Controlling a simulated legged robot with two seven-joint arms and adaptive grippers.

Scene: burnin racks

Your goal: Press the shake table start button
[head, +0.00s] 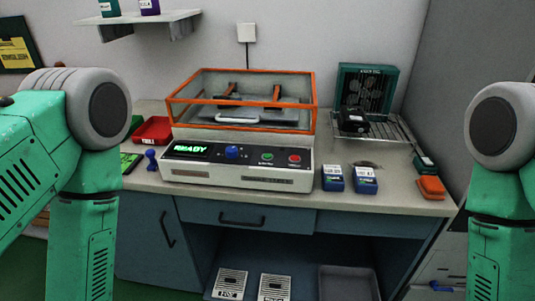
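The shake table (240,178) stands on the bench in the middle of the head view. Its front panel has a lit display (190,149) reading READY, a blue knob (232,152), a green button (267,156) and a red button (295,158). The button labels are too small to read. A clear cover with an orange frame (240,72) sits over the platform and looks closed. My green arms stand at the left and right edges, apart from the shake table. Neither gripper shows in the picture.
Two blue boxes (348,179) stand right of the shake table, with an orange item (430,187) farther right. A red tray (153,131) lies to the left. A teal fan unit (368,90) stands behind right. The space before the panel is clear.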

